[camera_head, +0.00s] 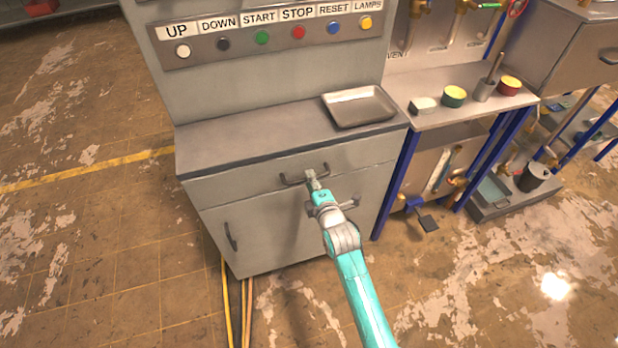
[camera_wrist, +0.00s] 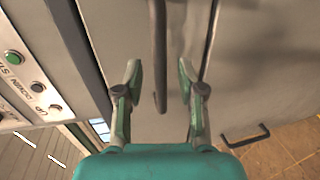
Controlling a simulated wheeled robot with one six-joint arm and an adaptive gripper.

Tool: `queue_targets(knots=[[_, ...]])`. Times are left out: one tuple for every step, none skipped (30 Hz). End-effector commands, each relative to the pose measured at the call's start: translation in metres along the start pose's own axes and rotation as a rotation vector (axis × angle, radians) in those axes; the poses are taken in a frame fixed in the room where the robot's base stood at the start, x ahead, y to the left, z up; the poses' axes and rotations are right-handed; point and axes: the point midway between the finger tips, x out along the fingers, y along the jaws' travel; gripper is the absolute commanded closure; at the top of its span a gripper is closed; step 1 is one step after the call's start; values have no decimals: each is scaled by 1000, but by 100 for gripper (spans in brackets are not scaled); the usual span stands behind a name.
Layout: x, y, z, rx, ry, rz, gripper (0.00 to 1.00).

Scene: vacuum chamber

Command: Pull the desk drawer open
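The desk drawer (camera_head: 240,186) is a wide grey front just below the top of a grey metal desk; it looks shut. Its dark bar handle (camera_head: 290,181) is partly hidden by my gripper (camera_head: 312,180). The handle (camera_wrist: 160,50) also shows in the wrist view, running between the two fingers of my gripper (camera_wrist: 160,82). The fingers are open, with a gap on each side of the handle. I cannot tell from these views how deep the handle sits between the fingertips.
Below the drawer is a cabinet door with its own handle (camera_head: 231,236). A metal tray (camera_head: 359,106) lies on the desk top, under a panel of labelled buttons (camera_head: 265,38). A blue-legged bench (camera_head: 450,112) stands at the right. The floor in front is clear, apart from cables (camera_head: 247,305).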

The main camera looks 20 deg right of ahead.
Motion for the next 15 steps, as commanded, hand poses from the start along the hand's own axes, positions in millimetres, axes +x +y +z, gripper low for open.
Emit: queue_targets(knots=[[7, 0, 0, 0, 0, 0, 61], [10, 0, 0, 0, 0, 0, 61], [14, 0, 0, 0, 0, 0, 61], [16, 0, 0, 0, 0, 0, 61], [18, 0, 0, 0, 0, 0, 61], [20, 0, 0, 0, 0, -1, 61], [21, -1, 0, 0, 0, -1, 61], [22, -1, 0, 0, 0, -1, 61], [23, -1, 0, 0, 0, -1, 61], [23, 0, 0, 0, 0, -1, 61], [23, 0, 0, 0, 0, -1, 61], [23, 0, 0, 0, 0, -1, 61], [23, 0, 0, 0, 0, -1, 61], [23, 0, 0, 0, 0, -1, 61], [23, 0, 0, 0, 0, -1, 61]])
